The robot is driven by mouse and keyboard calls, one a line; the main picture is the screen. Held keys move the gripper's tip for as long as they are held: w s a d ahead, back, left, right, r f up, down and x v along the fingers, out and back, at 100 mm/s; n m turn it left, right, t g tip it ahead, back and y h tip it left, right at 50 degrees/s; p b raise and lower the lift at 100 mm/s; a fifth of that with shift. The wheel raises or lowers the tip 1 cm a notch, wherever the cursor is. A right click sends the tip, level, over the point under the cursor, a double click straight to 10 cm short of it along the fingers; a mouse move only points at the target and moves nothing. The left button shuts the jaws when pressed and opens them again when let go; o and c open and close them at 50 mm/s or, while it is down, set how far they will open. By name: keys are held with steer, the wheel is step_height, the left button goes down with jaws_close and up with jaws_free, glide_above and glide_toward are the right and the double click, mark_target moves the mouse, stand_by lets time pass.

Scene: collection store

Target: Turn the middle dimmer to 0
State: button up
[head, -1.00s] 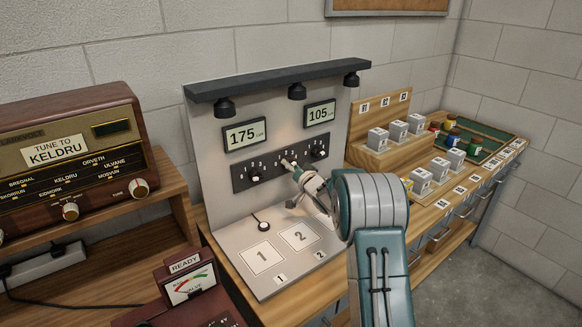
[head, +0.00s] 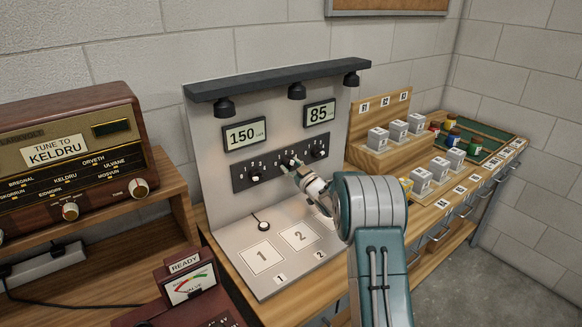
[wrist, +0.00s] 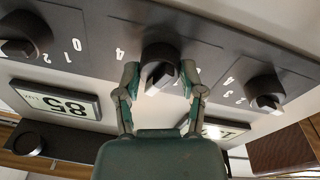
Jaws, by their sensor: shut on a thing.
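The middle dimmer (head: 288,159) is a black knob at the centre of a dark strip on the grey upright panel. In the wrist view the middle dimmer (wrist: 160,55) sits between the two fingers of my gripper (wrist: 159,78), which is shut on it. My gripper also shows at the knob in the head view (head: 293,169). Of the middle scale, a 4 shows beside the knob in the wrist view; the fingers hide other marks, and I cannot tell the exact setting. The left display (head: 245,135) reads 150 and the right display (head: 320,113) reads 85.
The left dimmer (head: 254,174) and right dimmer (head: 318,152) flank the middle one closely. Lamps (head: 297,91) hang from the shelf above. Below lies a grey base with squares 1 (head: 262,257) and 2. A radio (head: 75,165) stands at left, and a wooden block stand (head: 378,157) at right.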

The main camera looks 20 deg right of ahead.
steer(key=n, duration=0.6)
steer(key=shift+f+y, duration=0.2)
steer(key=shift+y, duration=0.2)
steer(key=n, duration=0.5)
steer(key=shift+g+y, duration=0.3)
steer(key=n, duration=0.5)
steer(key=shift+f+g+y, duration=0.1)
steer(key=shift+g+y, duration=0.2)
steer(key=n, duration=0.4)
steer(key=shift+f, duration=0.15)
steer(key=shift+n, duration=0.4)
steer(key=o, duration=1.1)
steer(key=shift+o, duration=0.2)
